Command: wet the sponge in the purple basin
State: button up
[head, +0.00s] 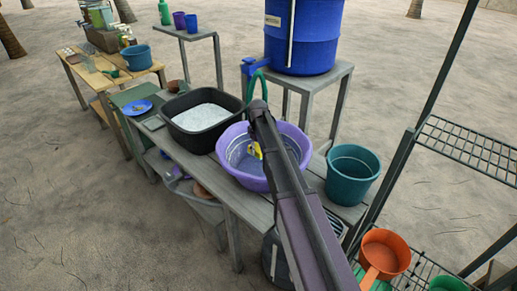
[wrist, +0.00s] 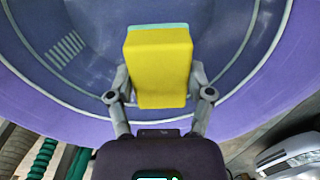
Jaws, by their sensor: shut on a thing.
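The purple basin (head: 228,174) stands on the grey bench in the head view, partly hidden behind my arm. Its inside fills most of the wrist view (wrist: 100,45). My gripper (wrist: 158,85) is shut on the sponge (wrist: 158,70), which is yellow with a light teal layer at its far edge. In the head view a bit of the yellow sponge (head: 255,149) shows inside the basin's outline, beside my arm. I cannot tell whether the sponge touches the water or the basin's floor.
A black tub (head: 175,129) with whitish contents stands left of the basin, and a teal bucket (head: 351,174) stands to its right. A blue barrel (head: 303,35) with a green hose (head: 265,84) is behind. A wire rack (head: 468,145) stands at the right.

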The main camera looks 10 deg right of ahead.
jog(key=shift+f+b, duration=1.95)
jog(key=shift+f, duration=0.35)
notch_tip(320, 180, up, 12)
jog(key=p, duration=1.1)
jog(key=shift+f+p, duration=0.2)
jog(key=shift+p, duration=0.15)
